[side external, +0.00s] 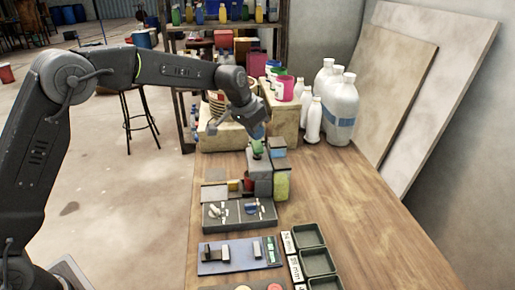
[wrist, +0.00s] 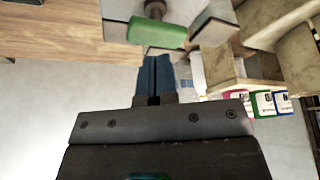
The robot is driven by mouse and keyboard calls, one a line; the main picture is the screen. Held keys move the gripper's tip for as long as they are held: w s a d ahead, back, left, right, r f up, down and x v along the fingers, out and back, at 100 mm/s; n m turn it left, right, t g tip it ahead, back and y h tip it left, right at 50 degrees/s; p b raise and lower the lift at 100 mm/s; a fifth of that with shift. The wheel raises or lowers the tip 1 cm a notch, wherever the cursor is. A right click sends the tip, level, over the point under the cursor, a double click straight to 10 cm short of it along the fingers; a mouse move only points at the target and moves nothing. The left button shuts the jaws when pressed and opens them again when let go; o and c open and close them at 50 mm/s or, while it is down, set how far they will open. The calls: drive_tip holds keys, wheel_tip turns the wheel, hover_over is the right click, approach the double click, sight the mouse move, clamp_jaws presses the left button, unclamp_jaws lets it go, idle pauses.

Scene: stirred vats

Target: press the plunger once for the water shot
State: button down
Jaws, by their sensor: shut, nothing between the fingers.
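The plunger appears as a green cap (side external: 257,149) on top of a grey block (side external: 259,167) at the back middle of the bench. In the wrist view the green cap (wrist: 157,33) shows on a short grey stem, just beyond my fingertips. My gripper (side external: 258,134) is shut and empty, with its blue fingers just above the cap in the side view. The shut fingers also show in the wrist view (wrist: 154,62). I cannot tell whether the fingertips touch the cap.
A yellow-green block (side external: 281,186) stands right of the grey block. A dark tray with small parts (side external: 238,226) and a blue mat (side external: 238,266) lie in front. White bottles (side external: 341,106) and a wooden box (side external: 281,117) stand behind. The bench's right side (side external: 345,205) is clear.

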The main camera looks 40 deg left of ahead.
sight(257, 145)
drive_tip(key=shift+f, duration=0.2)
drive_tip(key=shift+f, duration=1.75)
drive_tip(key=shift+r, duration=4.6)
